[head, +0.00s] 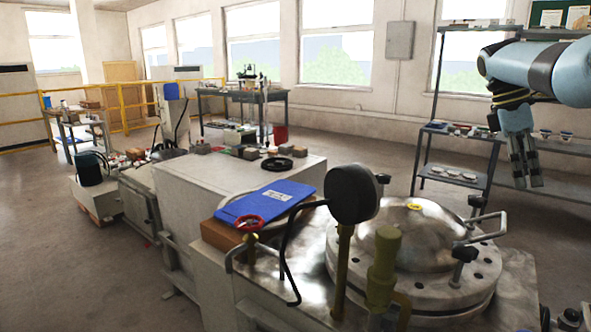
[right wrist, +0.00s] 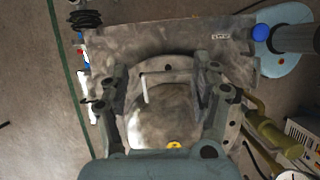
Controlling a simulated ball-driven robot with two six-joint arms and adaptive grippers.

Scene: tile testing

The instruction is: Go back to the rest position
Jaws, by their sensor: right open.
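My right gripper (head: 526,178) hangs at the right of the head view, fingers pointing down, open and empty. It is in the air, and in the picture it lies in front of the shelf rack. In the right wrist view its two fingers (right wrist: 168,85) stand apart, with the round metal lid (right wrist: 165,118) seen below between them. That domed lid also shows in the head view (head: 415,238), on the metal vessel at the front right. My left gripper does not show in either view.
A black gauge (head: 352,193) stands up in front of the lid. A shelf rack (head: 455,178) stands at the back right. Open floor (head: 350,165) lies behind the machines.

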